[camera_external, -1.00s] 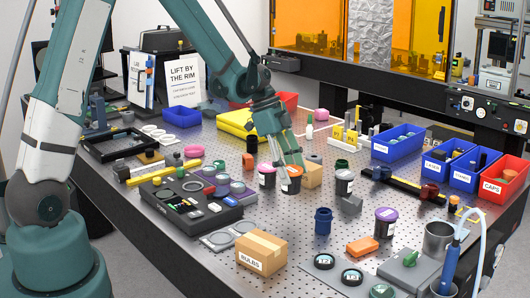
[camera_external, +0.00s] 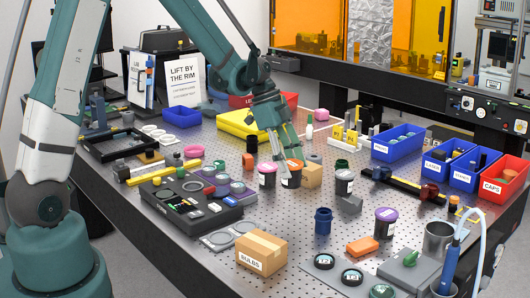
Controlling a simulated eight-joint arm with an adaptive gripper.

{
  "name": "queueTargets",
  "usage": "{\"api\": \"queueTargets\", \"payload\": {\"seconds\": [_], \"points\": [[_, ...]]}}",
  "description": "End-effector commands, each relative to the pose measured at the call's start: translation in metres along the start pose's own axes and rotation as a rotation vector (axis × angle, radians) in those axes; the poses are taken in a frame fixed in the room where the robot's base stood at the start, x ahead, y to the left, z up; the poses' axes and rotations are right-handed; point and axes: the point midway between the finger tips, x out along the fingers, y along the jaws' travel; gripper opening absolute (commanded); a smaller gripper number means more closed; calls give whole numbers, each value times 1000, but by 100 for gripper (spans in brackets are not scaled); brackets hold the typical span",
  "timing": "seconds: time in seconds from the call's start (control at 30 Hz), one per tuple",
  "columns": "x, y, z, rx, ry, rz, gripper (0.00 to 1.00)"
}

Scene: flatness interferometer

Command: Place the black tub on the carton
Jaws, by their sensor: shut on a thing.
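My gripper (camera_external: 292,157) points down among the tubs near the middle of the table. Its fingers are shut on the rim of a black tub (camera_external: 291,181) with an orange top and a white label. The tub looks upright; whether its base touches the table cannot be told. The brown carton (camera_external: 262,252) marked BULBS sits closed near the front edge, in front of the gripper and a little left, with a clear top.
A pink-topped black tub (camera_external: 267,175) stands close left of the held one, and a small plain cardboard box (camera_external: 312,174) close right. A grey-topped tub (camera_external: 344,182), blue cup (camera_external: 323,220) and purple-topped tub (camera_external: 385,222) stand to the right.

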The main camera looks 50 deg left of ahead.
Motion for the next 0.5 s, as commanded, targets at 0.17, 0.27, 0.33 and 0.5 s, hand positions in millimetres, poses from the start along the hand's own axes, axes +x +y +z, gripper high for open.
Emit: {"api": "queueTargets", "payload": {"seconds": [0.17,0.27,0.33,0.5], "points": [[-3,-13,0,-5,0,-2,31],[-7,-29,-1,-11,0,-5,31],[-11,-45,-1,-17,0,-7,31],[-27,-95,0,-39,0,-16,31]]}}
